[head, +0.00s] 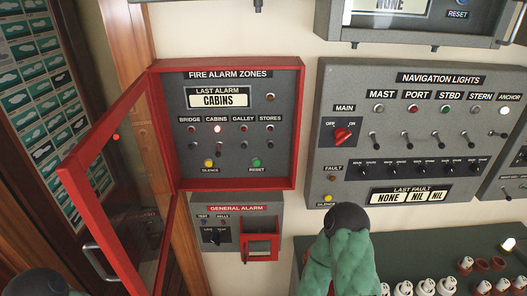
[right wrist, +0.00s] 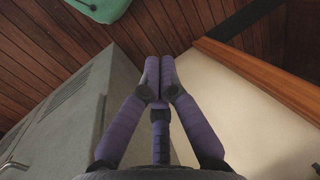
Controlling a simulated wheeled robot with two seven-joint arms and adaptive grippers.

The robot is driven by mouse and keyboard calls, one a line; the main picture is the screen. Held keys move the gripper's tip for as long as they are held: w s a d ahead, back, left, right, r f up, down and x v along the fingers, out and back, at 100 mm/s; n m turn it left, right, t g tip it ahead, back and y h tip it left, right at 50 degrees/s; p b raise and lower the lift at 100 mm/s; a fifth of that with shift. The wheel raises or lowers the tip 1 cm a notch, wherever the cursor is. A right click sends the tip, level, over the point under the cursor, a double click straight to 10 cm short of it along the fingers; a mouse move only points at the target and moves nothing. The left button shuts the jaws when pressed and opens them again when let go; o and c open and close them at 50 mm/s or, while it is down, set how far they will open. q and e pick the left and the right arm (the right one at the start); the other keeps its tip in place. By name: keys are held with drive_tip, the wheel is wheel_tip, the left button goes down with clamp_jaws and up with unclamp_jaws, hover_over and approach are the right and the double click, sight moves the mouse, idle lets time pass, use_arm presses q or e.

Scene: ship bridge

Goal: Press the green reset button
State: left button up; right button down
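The green reset button (head: 256,162) is at the lower right of the grey fire alarm zones panel (head: 237,150). The yellow silence button (head: 208,162) is to its left. The panel's red-framed glass door (head: 120,175) stands open to the left, so the button is uncovered. The display reads CABINS, and the red CABINS lamp is lit. My right gripper (right wrist: 160,76) shows in the right wrist view with its purple fingers together and nothing visible between them. It is not visible in the head view, where my green arm is below and right of the panel. My left gripper is not visible.
The navigation lights panel (head: 410,130) with its switches is to the right. The general alarm box (head: 237,225) is directly below the fire panel. Several white and red items stand on a green surface (head: 370,266) at lower right. A grey cabinet (right wrist: 75,110) is beside my right gripper.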

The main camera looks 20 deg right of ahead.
sight(257, 163)
wheel_tip(257, 163, up, 11)
drive_tip(key=w+d+m+p, duration=0.1)
drive_tip(key=w+d+p, duration=0.1)
drive_tip(key=p, duration=0.7)
drive_tip(key=w+d+r+m+t+y+p, duration=0.1)
drive_tip(key=w+d+r+m+t+p, duration=0.25)
drive_tip(key=w+r, duration=0.75)
drive_tip(key=w+d+r+m+t+p, duration=0.1)
drive_tip(key=w+r+m+t+p, duration=0.25)
drive_tip(key=w+r+t, duration=0.7)
wheel_tip(257, 163, up, 18)
drive_tip(key=w+m+y, duration=0.1)
drive_tip(key=w+y, duration=0.1)
drive_tip(key=y, duration=0.1)
drive_tip(key=shift+r+t+y, duration=0.15)
drive_tip(key=shift+t+y, duration=0.25)
drive_tip(key=shift+w+a, duration=0.1)
drive_tip(key=shift+w, duration=0.05)
drive_tip(key=shift+w+d, duration=0.4)
drive_tip(key=shift+w, duration=1)
drive_tip(key=shift+w+d, duration=0.4)
drive_tip(key=shift+w, duration=1)
drive_tip(key=shift+w+d, duration=0.4)
drive_tip(key=shift+w, duration=1)
